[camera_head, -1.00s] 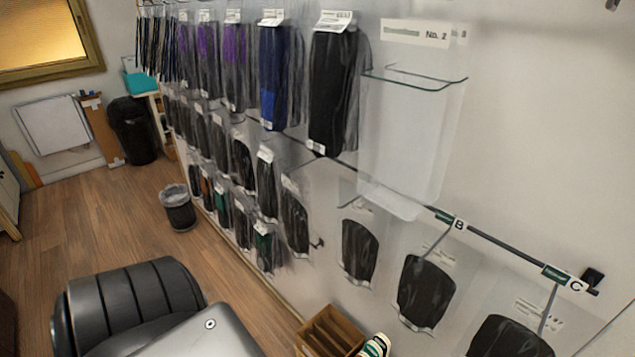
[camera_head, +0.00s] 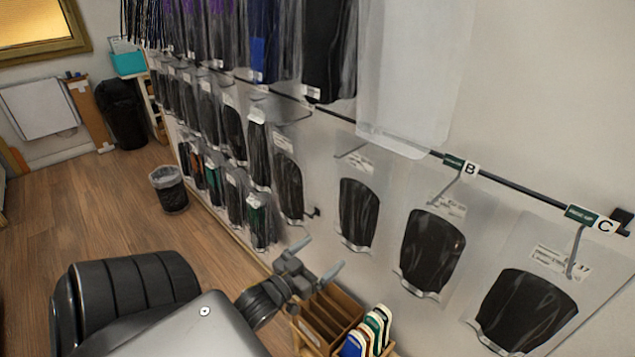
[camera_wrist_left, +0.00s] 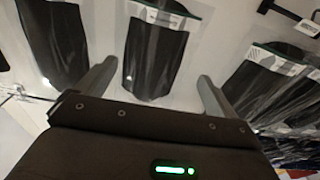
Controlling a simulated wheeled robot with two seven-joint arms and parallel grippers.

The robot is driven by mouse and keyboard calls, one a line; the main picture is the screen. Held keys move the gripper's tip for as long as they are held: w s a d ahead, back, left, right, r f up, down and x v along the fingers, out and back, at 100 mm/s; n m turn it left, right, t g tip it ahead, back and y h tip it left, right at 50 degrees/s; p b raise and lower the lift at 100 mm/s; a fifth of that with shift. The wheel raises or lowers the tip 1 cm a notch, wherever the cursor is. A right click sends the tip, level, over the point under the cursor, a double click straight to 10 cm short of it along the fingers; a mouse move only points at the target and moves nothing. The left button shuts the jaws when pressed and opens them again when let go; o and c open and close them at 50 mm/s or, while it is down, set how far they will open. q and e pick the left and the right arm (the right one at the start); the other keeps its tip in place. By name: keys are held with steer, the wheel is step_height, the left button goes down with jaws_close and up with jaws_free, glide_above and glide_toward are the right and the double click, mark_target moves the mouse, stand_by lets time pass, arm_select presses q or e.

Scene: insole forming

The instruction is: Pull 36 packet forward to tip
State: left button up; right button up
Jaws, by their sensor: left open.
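Clear packets with dark insoles hang from hooks on the wall. One hangs below the B tag (camera_head: 431,250), one to its left (camera_head: 358,212), and one below the C tag (camera_head: 527,308). The C packet's label seems to read 37; I cannot read the number 36 on any packet. My left gripper (camera_head: 318,258) is open and empty, in front of the wall, low and left of these packets. In the left wrist view, a dark packet (camera_wrist_left: 155,55) lies beyond and between the open fingers (camera_wrist_left: 152,88), apart from them. My right gripper is not in view.
A wooden box (camera_head: 325,318) stands below my left gripper, with several coloured insoles (camera_head: 368,335) beside it. A dark rail (camera_head: 530,193) runs along the wall above the packets. More packets (camera_head: 258,150) crowd the wall to the left. A bin (camera_head: 170,190) stands on the floor.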

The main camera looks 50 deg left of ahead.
arm_select(q)
steer(key=t, duration=0.1)
glide_toward(352, 217)
steer(key=s, duration=0.2)
steer(key=shift+a+f+m, duration=0.1)
steer(key=shift+m, duration=0.2)
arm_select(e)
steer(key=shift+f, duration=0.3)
arm_select(q)
steer(key=w, duration=0.3)
steer(key=w+r+p, duration=0.1)
steer(key=w, duration=0.5)
steer(key=shift+w+a+r+p, duration=0.1)
steer(key=shift+w+r+p, duration=0.05)
steer(key=shift+r+p, duration=0.15)
steer(key=shift+w, duration=0.65)
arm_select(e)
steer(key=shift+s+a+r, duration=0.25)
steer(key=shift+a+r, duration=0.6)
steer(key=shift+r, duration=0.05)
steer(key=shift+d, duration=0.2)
arm_select(q)
steer(key=c, duration=1.1)
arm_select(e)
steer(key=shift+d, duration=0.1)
